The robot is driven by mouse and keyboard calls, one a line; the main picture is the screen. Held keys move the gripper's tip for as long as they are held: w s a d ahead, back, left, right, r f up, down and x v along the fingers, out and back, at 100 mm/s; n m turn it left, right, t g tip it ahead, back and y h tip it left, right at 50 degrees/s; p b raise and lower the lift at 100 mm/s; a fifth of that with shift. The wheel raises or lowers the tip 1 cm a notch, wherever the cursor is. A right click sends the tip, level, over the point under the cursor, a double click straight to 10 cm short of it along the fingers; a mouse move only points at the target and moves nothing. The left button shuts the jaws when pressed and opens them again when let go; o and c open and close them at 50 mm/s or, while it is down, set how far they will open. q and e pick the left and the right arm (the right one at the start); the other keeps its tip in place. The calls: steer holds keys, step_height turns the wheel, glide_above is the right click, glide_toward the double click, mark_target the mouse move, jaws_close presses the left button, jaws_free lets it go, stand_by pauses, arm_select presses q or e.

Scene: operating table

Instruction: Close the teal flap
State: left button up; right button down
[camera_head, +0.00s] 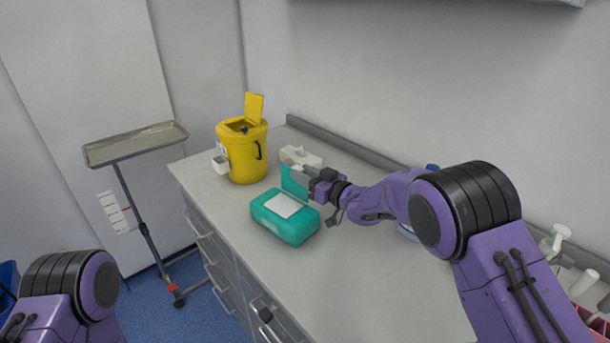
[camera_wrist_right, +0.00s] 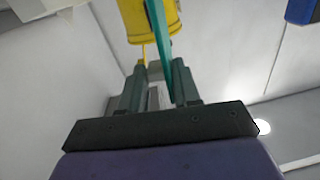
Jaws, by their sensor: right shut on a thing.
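The teal box (camera_head: 285,229) sits on the counter with a white panel on its top. Its teal flap (camera_head: 291,184) stands upright at the box's back edge. My right gripper (camera_head: 301,173) reaches in from the right and is shut on the flap. In the right wrist view the flap (camera_wrist_right: 159,45) shows edge-on as a thin teal strip running between the fingers (camera_wrist_right: 159,82). The fingers hide part of the flap in the head view. Only an upper part of my left arm shows at the lower left; its gripper is out of view.
A yellow bin (camera_head: 246,157) with its lid up stands at the back left of the counter (camera_head: 345,285). A white box (camera_head: 301,156) sits behind the flap. A metal tray stand (camera_head: 136,145) is left of the counter. The counter front is clear.

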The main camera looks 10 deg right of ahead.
steer(key=shift+r, duration=0.1)
stand_by(0.4)
steer(key=c, duration=0.9)
jaws_free()
steer(key=shift+d, duration=0.1)
steer(key=b+v, duration=0.3)
steer(key=v, duration=0.7)
steer(key=shift+s, duration=0.2)
steer(key=shift+d, duration=0.15)
